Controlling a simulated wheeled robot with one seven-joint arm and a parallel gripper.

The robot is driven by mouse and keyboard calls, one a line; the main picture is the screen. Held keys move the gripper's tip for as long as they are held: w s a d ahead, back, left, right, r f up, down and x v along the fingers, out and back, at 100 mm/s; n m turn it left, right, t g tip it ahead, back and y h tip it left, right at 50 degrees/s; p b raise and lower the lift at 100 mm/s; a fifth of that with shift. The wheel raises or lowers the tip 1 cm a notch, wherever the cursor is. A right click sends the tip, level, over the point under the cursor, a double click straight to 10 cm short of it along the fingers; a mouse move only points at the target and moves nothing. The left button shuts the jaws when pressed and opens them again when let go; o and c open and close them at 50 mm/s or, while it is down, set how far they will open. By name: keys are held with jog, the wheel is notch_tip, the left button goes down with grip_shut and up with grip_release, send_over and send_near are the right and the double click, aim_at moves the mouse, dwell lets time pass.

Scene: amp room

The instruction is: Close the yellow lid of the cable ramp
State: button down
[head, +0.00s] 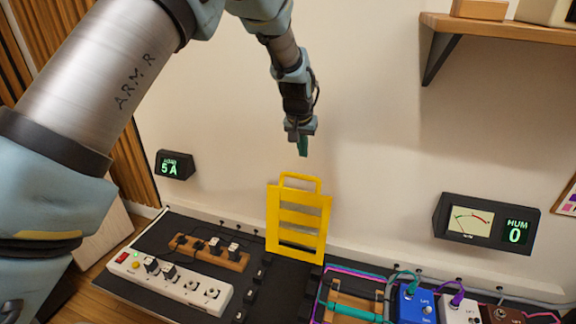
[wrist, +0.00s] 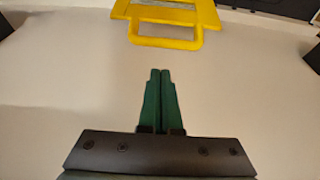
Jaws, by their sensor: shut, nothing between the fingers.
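The yellow lid (head: 298,222) stands upright, with slots across it and a loop handle at its top edge. Its lower edge meets the dark board near the wall. In the wrist view the lid's handle (wrist: 165,40) shows at the top, ahead of my fingertips and apart from them. My gripper (head: 303,150) is shut and empty, pointing down above the lid. Its green fingers (wrist: 160,75) are pressed together in the wrist view.
A white power strip (head: 170,280) and a wooden block with plugs (head: 208,252) lie left of the lid. A blue pedal (head: 415,303) and cables lie to the right. A HUM meter (head: 484,220) and a load display (head: 175,165) are on the wall. A shelf (head: 500,27) juts out upper right.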

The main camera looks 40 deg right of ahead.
jog(key=b+x, duration=0.1)
jog(key=x, duration=0.8)
jog(key=shift+f, duration=0.2)
jog(key=shift+a, duration=0.1)
